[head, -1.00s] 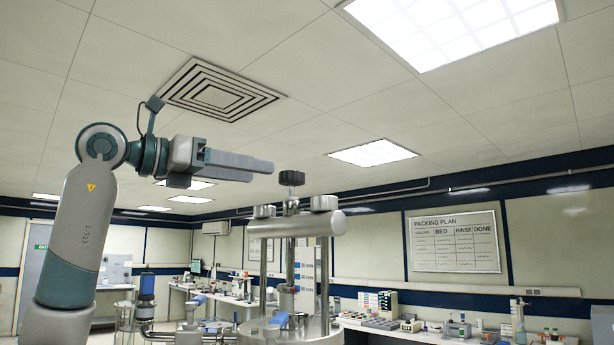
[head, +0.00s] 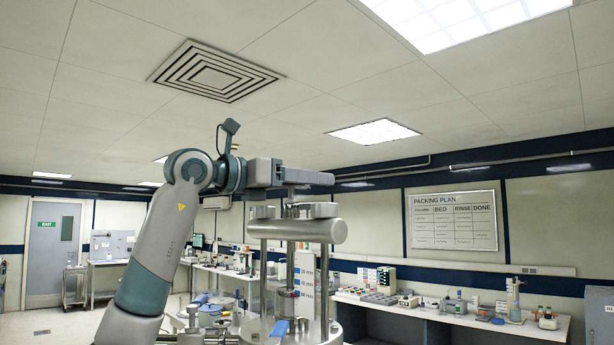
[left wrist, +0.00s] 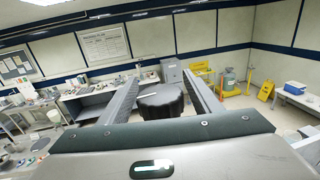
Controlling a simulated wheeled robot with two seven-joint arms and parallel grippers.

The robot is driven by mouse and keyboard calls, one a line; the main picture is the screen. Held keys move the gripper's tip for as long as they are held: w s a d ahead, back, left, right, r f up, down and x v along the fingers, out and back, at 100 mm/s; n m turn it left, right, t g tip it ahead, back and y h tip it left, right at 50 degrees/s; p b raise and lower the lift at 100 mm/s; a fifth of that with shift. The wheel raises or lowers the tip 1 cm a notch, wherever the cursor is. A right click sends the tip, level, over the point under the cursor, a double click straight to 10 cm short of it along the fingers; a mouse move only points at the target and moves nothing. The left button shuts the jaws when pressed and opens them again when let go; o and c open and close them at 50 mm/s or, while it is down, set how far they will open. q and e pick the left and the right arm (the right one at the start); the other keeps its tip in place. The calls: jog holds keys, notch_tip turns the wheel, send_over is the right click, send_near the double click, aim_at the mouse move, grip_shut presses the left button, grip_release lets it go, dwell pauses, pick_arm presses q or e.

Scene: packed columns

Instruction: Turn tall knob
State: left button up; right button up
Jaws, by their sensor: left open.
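The tall knob is the dark, lobed knob (left wrist: 160,101) on top of the steel column frame. My left gripper (head: 327,178) is open and level above the frame's crossbar (head: 297,231). It also shows in the left wrist view (left wrist: 160,76), with a finger on each side of the knob and visible gaps. In the head view the fingers hide most of the knob. My right gripper is in neither view.
Two round metal caps stand on the crossbar, one at the left (head: 264,212) and one at the right (head: 324,210). A lab bench (head: 420,313) with equipment runs along the back wall. The space above the gripper is clear.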

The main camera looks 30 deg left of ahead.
pick_arm(q)
jog(key=c, duration=1)
jog(key=shift+c, duration=0.2)
